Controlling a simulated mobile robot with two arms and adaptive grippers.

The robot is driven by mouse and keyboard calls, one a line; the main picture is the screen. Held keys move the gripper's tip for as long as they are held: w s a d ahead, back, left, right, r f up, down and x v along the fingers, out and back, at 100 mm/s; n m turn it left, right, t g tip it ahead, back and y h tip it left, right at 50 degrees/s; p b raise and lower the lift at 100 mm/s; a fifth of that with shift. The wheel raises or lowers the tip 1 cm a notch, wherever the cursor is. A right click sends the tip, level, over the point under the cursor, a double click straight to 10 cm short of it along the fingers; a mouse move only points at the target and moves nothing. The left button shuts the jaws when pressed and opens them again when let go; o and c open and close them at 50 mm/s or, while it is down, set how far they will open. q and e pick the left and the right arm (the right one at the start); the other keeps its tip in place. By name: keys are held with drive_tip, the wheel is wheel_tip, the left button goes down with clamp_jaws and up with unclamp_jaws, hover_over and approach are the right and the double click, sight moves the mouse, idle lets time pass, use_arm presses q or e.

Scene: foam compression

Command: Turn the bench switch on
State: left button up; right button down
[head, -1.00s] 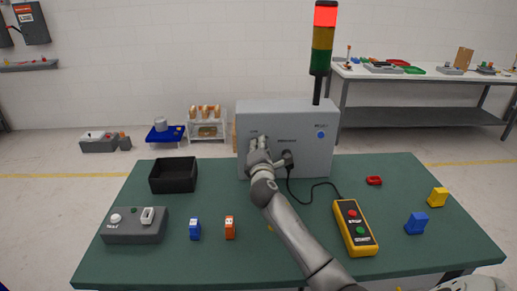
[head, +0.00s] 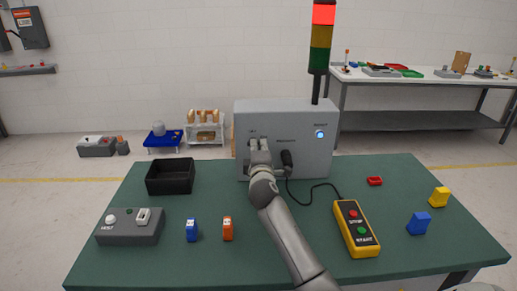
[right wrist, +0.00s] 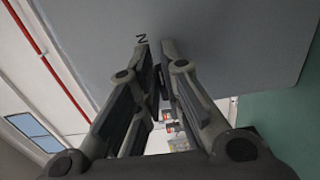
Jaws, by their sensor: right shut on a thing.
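A grey cabinet (head: 310,160) stands at the back of the green bench (head: 180,265). My right gripper (head: 258,146) is at the left part of its front face. In the right wrist view, my right gripper (right wrist: 160,75) has its fingers close together near the grey face, shut on a small dark part that they mostly hide. I cannot tell its position. A grey control box (head: 115,238) at the bench's left carries a white round lamp or button (head: 111,219) and a white rocker switch (head: 144,215). The left gripper is not in view.
A black bin (head: 170,188), a blue figure (head: 191,230) and an orange figure (head: 227,229) stand left of my arm. A yellow pendant (head: 355,238) lies right of it, its cable running to the cabinet. The signal tower's red lamp (head: 324,15) is lit.

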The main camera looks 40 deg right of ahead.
drive_tip(key=c, duration=1.6)
unclamp_jaws()
drive_tip(key=shift+o, duration=0.2)
drive_tip(key=v, duration=1.2)
drive_tip(key=shift+d, duration=0.1)
